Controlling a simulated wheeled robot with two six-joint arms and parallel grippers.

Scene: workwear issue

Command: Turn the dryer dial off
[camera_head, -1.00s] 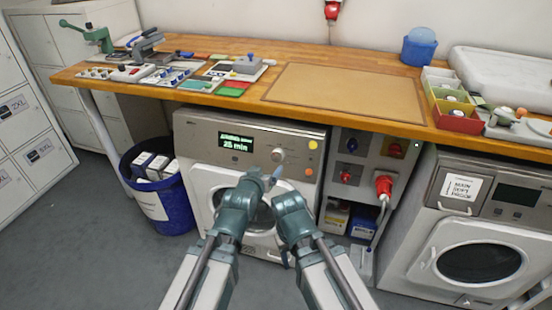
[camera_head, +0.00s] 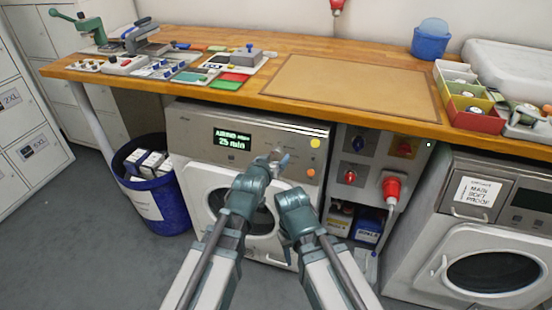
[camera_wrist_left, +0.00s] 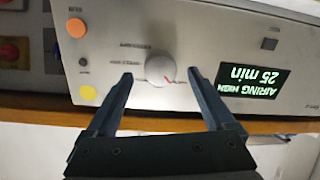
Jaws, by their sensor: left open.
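The dryer (camera_head: 190,130) stands under the bench, its display (camera_head: 233,139) lit with an airing setting and 25 min. Its round silver dial (camera_wrist_left: 160,70) shows in the left wrist view, which is turned upside down, with a small red mark at its rim. My left gripper (camera_wrist_left: 161,76) is open and empty, one finger on each side of the dial, with gaps at both sides. In the head view, my left gripper (camera_head: 276,160) is in front of the dial and largely covers it. My right arm shows beside the left, but its jaws are not visible.
An orange button (camera_wrist_left: 76,27) and a yellow button (camera_wrist_left: 88,92) sit beside the dial. The wooden bench edge (camera_head: 300,106) is just above the panel. A red plug (camera_head: 391,187) is to the right and a blue bin (camera_head: 165,205) to the left.

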